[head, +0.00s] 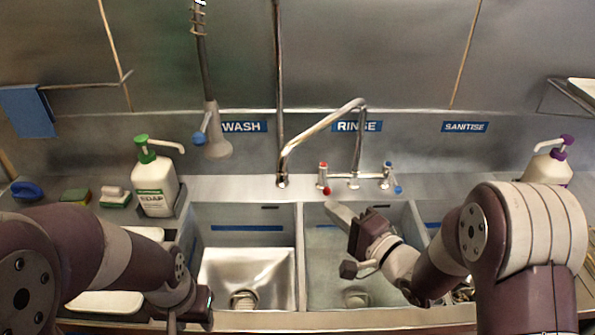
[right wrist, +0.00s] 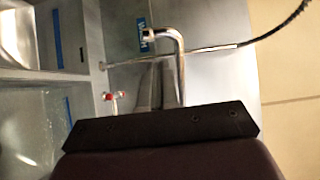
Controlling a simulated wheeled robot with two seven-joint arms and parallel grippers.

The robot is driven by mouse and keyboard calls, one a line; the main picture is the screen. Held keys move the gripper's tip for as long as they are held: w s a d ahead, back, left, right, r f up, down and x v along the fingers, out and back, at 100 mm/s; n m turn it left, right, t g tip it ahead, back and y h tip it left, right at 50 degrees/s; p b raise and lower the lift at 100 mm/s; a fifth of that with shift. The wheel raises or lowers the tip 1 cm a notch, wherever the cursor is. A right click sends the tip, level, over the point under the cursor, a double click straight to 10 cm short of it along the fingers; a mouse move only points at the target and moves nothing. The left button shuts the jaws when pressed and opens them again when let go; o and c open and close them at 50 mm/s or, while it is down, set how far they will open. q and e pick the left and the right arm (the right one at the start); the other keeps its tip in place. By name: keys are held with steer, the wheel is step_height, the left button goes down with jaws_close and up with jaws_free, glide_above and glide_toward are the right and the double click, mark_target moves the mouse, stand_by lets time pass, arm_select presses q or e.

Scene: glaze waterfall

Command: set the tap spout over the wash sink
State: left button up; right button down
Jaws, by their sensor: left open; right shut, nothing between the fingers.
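The tap spout (head: 322,124) is a chrome pipe that rises from the tap base between the red and blue handles and bends left. Its free end hangs near the back right corner of the wash sink (head: 203,262), left of the divider; I cannot tell exactly what lies beneath. In the right wrist view the bent spout (right wrist: 181,70) stands just beyond my fingers. My right gripper (head: 331,207) is shut and empty over the rinse sink, below the spout; its fingers also show in the right wrist view (right wrist: 160,70). My left gripper (head: 178,318) is open at the bottom edge, its fingertips mostly hidden.
The rinse sink (head: 318,285) lies right of the wash sink. A tall chrome pole (head: 279,70) and a hanging spray head (head: 216,145) stand behind. The red handle (head: 323,178) and blue handle (head: 389,179) flank the tap base. A soap bottle (head: 154,185) stands left of the wash sink.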

mark_target(285, 169)
steer(key=p+x, duration=0.4)
steer(key=x, duration=0.9)
steer(key=shift+r, duration=0.15)
steer(key=shift+w+a+p, duration=0.2)
steer(key=shift+w+p, duration=0.15)
steer(key=shift+w, duration=0.05)
steer(key=shift+a, duration=0.1)
steer(key=w+a+m+t+h+b, duration=0.2)
steer(key=w+a+m+h+b, duration=0.1)
steer(key=w+a+b, duration=0.5)
steer(key=shift+w+a+h, duration=0.5)
steer(key=shift+w+a, duration=0.45)
steer(key=shift+w, duration=0.05)
